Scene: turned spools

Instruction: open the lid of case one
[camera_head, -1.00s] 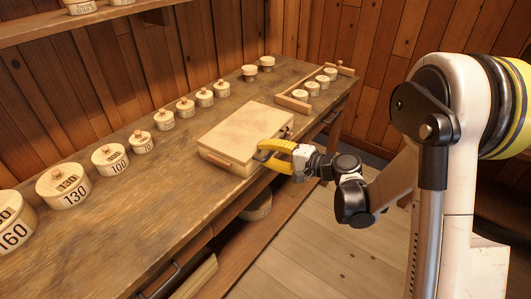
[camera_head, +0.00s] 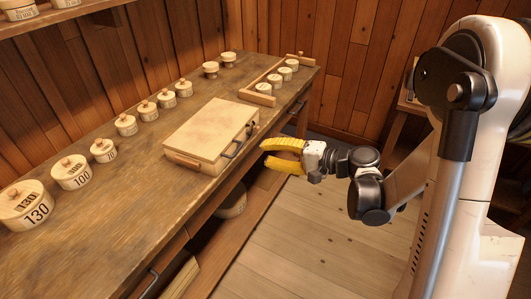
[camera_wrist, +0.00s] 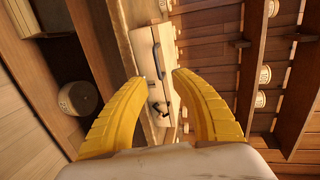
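A closed pale wooden case (camera_head: 210,130) lies flat on the workbench, with a dark handle on its side facing my gripper. In the wrist view the case (camera_wrist: 145,45) shows beyond my fingertips, with its dark handle and a small dark fitting on that face. My gripper (camera_head: 267,154) with yellow fingers is off the bench's front edge, a short way to the right of the case and apart from it. The fingers (camera_wrist: 176,74) are spread, with nothing between them. No marking that names the case can be read.
The workbench (camera_head: 110,225) carries a row of numbered round wooden boxes (camera_head: 72,172) along the back. A wooden rack (camera_head: 257,97) with several small lidded boxes stands beyond the case. A round box (camera_head: 230,203) sits on the shelf below. Open floor (camera_head: 310,230) lies in front.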

